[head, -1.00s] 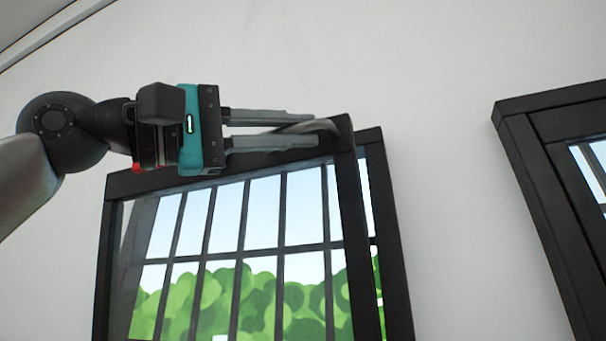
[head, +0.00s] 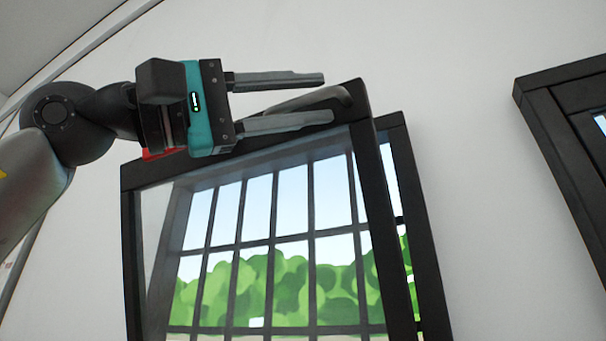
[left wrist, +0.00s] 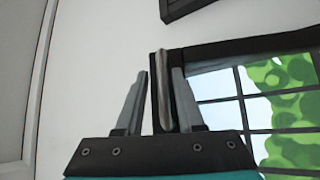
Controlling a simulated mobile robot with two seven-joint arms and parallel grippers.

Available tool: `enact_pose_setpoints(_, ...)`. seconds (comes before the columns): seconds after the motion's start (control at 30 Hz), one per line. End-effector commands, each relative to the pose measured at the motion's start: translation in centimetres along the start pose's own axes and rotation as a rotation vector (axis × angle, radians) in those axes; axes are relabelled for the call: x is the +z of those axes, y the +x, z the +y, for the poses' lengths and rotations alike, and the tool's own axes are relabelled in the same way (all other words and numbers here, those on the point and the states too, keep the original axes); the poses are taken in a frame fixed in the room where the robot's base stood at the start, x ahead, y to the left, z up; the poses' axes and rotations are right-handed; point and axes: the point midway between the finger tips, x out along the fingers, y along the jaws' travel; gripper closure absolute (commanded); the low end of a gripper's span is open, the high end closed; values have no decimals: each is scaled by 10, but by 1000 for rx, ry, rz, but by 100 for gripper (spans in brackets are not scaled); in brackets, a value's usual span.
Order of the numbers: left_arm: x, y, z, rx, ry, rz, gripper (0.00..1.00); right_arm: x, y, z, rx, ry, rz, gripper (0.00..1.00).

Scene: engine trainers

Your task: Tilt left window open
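The left window (head: 388,235) has a black sash whose top stands out from its black frame (head: 425,235), so it is tilted partly open. A grey bar handle (head: 310,101) is fixed along the top edge of the sash. My left gripper (head: 328,97) is open, with its fingers spread above and below the handle in the head view. In the left wrist view the handle (left wrist: 162,90) lies between the two spread fingers, with gaps on both sides. The handle's end nearest the gripper is partly hidden by the lower finger. My right gripper is not in view.
A second black-framed window (head: 560,150) is at the right edge of the head view; a dark frame corner (left wrist: 185,8) also shows at the top of the left wrist view. The white wall (head: 460,120) between the windows is clear.

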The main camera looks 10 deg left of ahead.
Motion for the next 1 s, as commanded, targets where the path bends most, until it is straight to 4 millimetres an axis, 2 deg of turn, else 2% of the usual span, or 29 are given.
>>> enact_pose_setpoints(0.43,-2,1,-6,-13,-4,2,56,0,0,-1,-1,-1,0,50)
enact_pose_setpoints(0.57,-2,-4,-6,-13,-5,3,56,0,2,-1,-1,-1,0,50)
enact_pose_setpoints(0.77,-2,-39,-6,-8,-3,7,56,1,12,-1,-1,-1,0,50)
enact_pose_setpoints(1.0,-1,-98,-3,-3,-2,6,56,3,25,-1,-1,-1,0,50)
